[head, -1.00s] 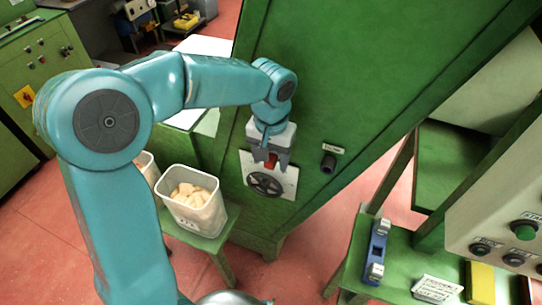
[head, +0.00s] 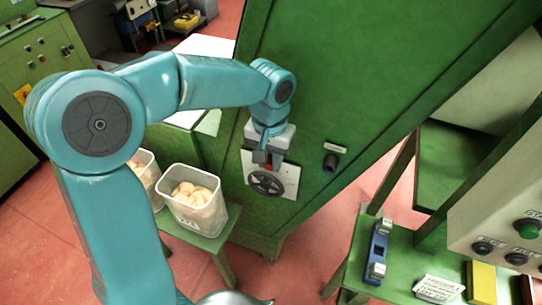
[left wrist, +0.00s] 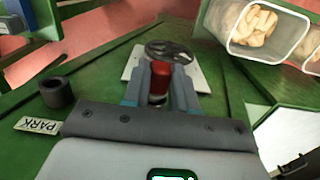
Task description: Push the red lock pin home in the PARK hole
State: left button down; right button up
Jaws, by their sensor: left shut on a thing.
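The red lock pin (left wrist: 160,78) is between the two fingers of my left gripper (left wrist: 160,92) in the left wrist view, with a silvery part just below its red grip. My left gripper is shut on it, in front of the white plate with the black handwheel (head: 266,183) on the green cabinet. In the head view the gripper (head: 268,160) hides most of the pin. How deep the pin sits in the plate is hidden. The PARK hole is a black round socket (left wrist: 57,93) beside the PARK label (left wrist: 37,125), apart from the pin. It also shows in the head view (head: 331,162). My right gripper is not in view.
Clear bins (head: 192,205) of corks stand on a green stool left of the plate. A green bench at right carries a blue device (head: 377,250) and a yellow block (head: 481,283). A control box with a green button (head: 527,229) is at far right.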

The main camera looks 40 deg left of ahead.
pick_arm(q)
jog(key=shift+s+d, duration=0.1)
jog(key=shift+s, duration=0.1)
jog(key=shift+s, duration=0.1)
jog(key=shift+s+d+b, duration=0.2)
jog(key=shift+s+b, duration=0.1)
jog(key=shift+s, duration=0.45)
jog(key=shift+s+d+b, duration=0.15)
jog(key=shift+s+b, duration=0.1)
jog(key=shift+s, duration=0.55)
jog(key=shift+s+d+b, duration=0.2)
jog(key=shift+s+b, duration=0.1)
jog(key=shift+s, duration=0.45)
jog(key=shift+s, duration=0.1)
jog(key=shift+s+d+b, duration=0.2)
jog(key=shift+s+d, duration=0.05)
jog(key=shift+s, duration=0.65)
jog(key=shift+s+d+b, duration=0.2)
jog(key=shift+s+d, duration=0.05)
jog(key=shift+s, duration=0.65)
jog(key=shift+s, duration=0.1)
